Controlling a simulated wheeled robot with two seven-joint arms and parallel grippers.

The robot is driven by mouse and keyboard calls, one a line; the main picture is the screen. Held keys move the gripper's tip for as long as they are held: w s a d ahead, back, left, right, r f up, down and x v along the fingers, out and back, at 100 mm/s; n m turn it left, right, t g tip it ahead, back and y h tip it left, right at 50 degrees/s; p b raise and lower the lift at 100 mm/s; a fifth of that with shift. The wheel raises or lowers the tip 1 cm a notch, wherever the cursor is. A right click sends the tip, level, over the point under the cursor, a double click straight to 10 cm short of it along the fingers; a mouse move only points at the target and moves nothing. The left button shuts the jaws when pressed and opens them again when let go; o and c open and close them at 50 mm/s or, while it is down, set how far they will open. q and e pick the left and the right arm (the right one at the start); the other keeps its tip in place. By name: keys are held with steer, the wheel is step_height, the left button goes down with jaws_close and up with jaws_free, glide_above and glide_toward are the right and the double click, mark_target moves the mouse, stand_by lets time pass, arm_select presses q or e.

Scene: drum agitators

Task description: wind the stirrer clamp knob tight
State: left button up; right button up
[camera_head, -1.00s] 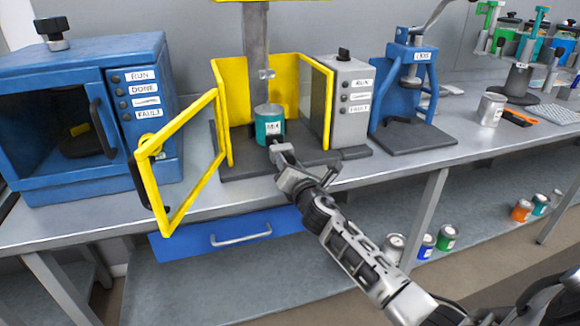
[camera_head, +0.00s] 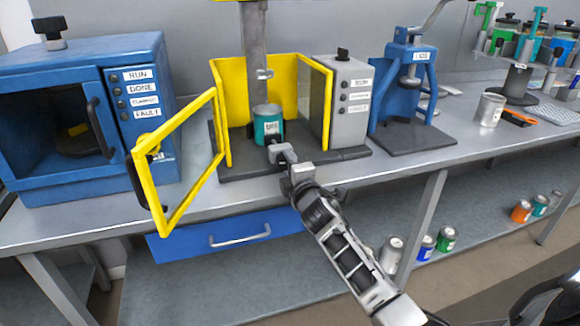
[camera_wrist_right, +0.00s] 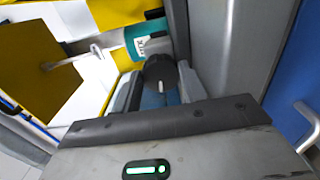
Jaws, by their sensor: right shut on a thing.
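The stirrer stands in a yellow guard frame (camera_head: 282,92) on a dark base, with a teal can (camera_head: 267,121) in it. The can also shows in the wrist view (camera_wrist_right: 148,44). The dark clamp knob (camera_wrist_right: 160,70) is at the can's front, low down. My right gripper (camera_head: 278,149) reaches in from the front. In the wrist view its fingers (camera_wrist_right: 158,88) are on both sides of the knob and shut on it. In the head view the gripper hides most of the knob. My left gripper is not in view.
The yellow guard door (camera_head: 183,165) stands open to the left of my arm. A blue oven-like cabinet (camera_head: 55,75) is at left, a grey control box (camera_head: 346,105) just right of the guard. A blue press (camera_head: 412,90) and a metal can (camera_head: 490,109) are farther right. A blue drawer (camera_head: 225,232) is below.

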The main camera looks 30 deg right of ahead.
steer(key=m, duration=0.6)
steer(key=shift+f, duration=0.15)
steer(key=m+p, duration=0.1)
steer(key=m, duration=0.1)
steer(key=shift+m, duration=0.4)
steer(key=shift+a+m, duration=0.1)
steer(key=shift+m, duration=0.3)
steer(key=o, duration=1)
